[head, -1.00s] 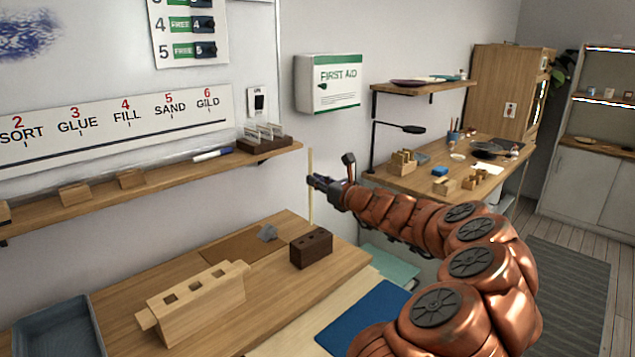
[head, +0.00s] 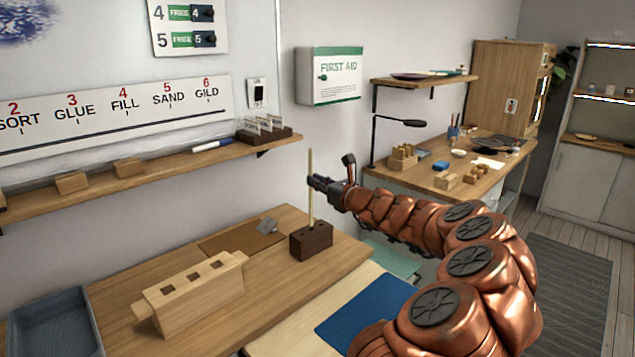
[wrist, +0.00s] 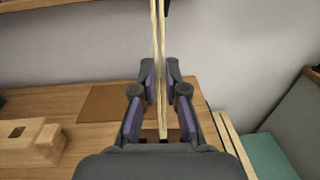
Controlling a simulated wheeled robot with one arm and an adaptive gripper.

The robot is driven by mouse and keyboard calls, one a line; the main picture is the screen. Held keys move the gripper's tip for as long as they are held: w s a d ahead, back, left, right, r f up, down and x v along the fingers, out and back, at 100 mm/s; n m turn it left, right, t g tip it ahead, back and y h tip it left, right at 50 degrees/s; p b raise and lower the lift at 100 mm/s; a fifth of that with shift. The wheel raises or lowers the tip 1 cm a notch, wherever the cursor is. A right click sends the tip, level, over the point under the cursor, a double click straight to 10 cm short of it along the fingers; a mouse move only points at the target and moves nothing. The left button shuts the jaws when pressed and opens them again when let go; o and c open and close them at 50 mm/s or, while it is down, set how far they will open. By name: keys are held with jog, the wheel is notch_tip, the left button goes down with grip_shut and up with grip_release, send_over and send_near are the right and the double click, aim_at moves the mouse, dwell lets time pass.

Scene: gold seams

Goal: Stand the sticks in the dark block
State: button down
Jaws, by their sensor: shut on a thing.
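The dark block (head: 312,243) stands on the wooden bench, with dark holes in its top. My gripper (head: 314,183) is above it, shut on a thin pale stick (head: 310,162). The stick is upright and its lower end meets the top of the dark block; I cannot tell whether it is inside a hole. In the wrist view the stick (wrist: 158,50) runs between the gripper's fingers (wrist: 157,88), and the dark block is mostly hidden behind them. I see no other loose stick clearly.
A pale wooden block with square holes (head: 190,295) lies left on the bench, near a grey tray (head: 55,325). A blue mat (head: 365,315) lies at the right.

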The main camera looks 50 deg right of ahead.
aim_at(312, 201)
jog(key=shift+f+b, duration=1.65)
jog(key=shift+f, duration=1.85)
dwell(0.3)
jog(key=c, duration=1.1)
grip_release()
jog(key=shift+c, duration=0.2)
jog(key=shift+s, duration=0.2)
jog(key=s+p, duration=0.1)
jog(key=s, duration=0.7)
jog(key=shift+s+a+p, duration=0.35)
jog(key=shift+p, duration=0.05)
notch_tip(312, 201, up, 6)
jog(key=p, duration=0.5)
